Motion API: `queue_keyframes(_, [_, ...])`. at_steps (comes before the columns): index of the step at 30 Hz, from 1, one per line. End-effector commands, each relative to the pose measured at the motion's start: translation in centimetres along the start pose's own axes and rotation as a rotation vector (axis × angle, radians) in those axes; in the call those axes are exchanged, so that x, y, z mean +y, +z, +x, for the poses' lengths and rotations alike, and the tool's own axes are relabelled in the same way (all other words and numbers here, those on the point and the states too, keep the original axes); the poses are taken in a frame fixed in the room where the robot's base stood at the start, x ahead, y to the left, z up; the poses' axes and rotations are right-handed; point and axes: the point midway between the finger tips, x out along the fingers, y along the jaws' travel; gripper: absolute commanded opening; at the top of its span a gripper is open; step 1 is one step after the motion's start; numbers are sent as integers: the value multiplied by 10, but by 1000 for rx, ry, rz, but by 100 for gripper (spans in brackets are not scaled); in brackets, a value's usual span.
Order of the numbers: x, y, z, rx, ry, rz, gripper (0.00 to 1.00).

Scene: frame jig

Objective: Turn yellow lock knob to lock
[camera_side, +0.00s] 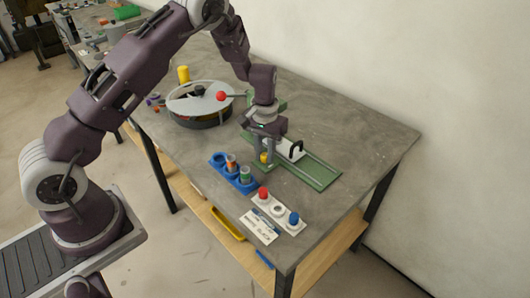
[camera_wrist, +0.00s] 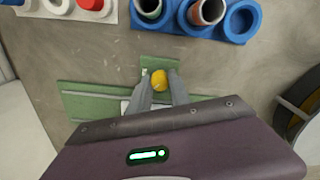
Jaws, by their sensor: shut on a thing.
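The yellow lock knob (camera_side: 264,157) is on the near side of the green frame jig (camera_side: 318,174). In the wrist view the knob (camera_wrist: 159,79) shows between my two fingertips. My gripper (camera_wrist: 160,84) points down from above and is shut on the knob. In the side view my gripper (camera_side: 266,150) hides part of the knob. A white block with a black handle (camera_side: 296,149) sits on the jig just right of my gripper. My wrist body covers much of the jig in the wrist view, and the knob's lock marking cannot be made out.
A blue holder (camera_side: 220,172) with cylinders stands in front of the jig. A white panel (camera_side: 278,211) with red, white and blue round parts lies nearer the front edge, beside a paper card (camera_side: 259,227). A round grey-topped turntable (camera_side: 203,102) stands at the left. The table's right side is clear.

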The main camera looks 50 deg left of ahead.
Motion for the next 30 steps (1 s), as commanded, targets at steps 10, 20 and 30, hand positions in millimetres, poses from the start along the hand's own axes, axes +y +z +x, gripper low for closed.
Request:
queue_keyframes(10, [0, 0, 0, 0, 0, -319, 0])
queue_keyframes(20, [-1, 0, 0, 0, -1, -562, 0])
queue_keyframes(30, [0, 0, 0, -1, 1, -690, 0])
